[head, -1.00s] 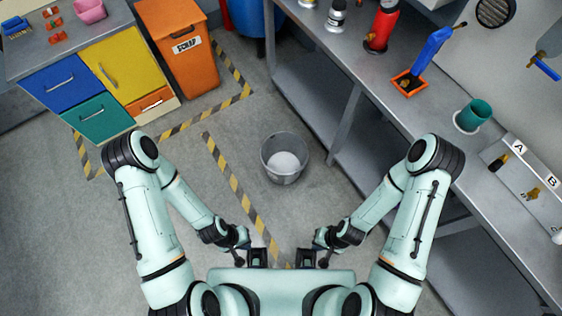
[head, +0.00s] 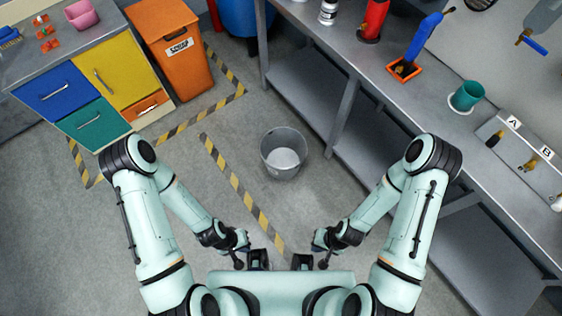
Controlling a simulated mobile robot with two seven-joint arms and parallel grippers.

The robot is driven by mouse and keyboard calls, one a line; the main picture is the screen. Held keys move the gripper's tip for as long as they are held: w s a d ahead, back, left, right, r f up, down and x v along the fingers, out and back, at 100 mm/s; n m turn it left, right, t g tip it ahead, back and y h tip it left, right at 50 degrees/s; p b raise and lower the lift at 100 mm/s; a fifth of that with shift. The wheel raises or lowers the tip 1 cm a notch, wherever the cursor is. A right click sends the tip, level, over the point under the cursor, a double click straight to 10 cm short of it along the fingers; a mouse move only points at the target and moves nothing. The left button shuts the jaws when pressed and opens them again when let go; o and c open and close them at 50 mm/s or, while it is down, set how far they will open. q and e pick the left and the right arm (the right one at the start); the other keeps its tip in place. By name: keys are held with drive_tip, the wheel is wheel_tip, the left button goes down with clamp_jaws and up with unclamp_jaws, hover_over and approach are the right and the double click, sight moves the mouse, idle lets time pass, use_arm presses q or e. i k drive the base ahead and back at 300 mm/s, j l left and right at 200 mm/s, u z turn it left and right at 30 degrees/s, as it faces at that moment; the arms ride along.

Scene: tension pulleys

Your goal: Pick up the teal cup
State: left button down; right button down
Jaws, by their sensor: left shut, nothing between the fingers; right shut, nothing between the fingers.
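The teal cup (head: 468,95) stands upright on a round white coaster (head: 455,106) on the grey workbench at the right. My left gripper (head: 258,262) is shut and empty, held low near the front of my body. My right gripper (head: 302,263) is shut and empty beside it. Both grippers are far from the cup, below and to its left in the picture. Nothing covers the cup.
The workbench (head: 395,92) bears an orange tray (head: 404,70) with a blue tool, a red bottle (head: 372,18) and a holder marked A and B (head: 520,150). A grey bucket (head: 284,153) stands on the floor. An orange scrap bin (head: 172,52) stands left.

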sight(471, 92)
drive_tip(key=k+j+z, duration=0.4)
drive_tip(key=z, duration=1.2)
drive_tip(key=i+j, duration=0.1)
drive_tip(key=i+u, duration=0.05)
drive_tip(key=i, duration=0.05)
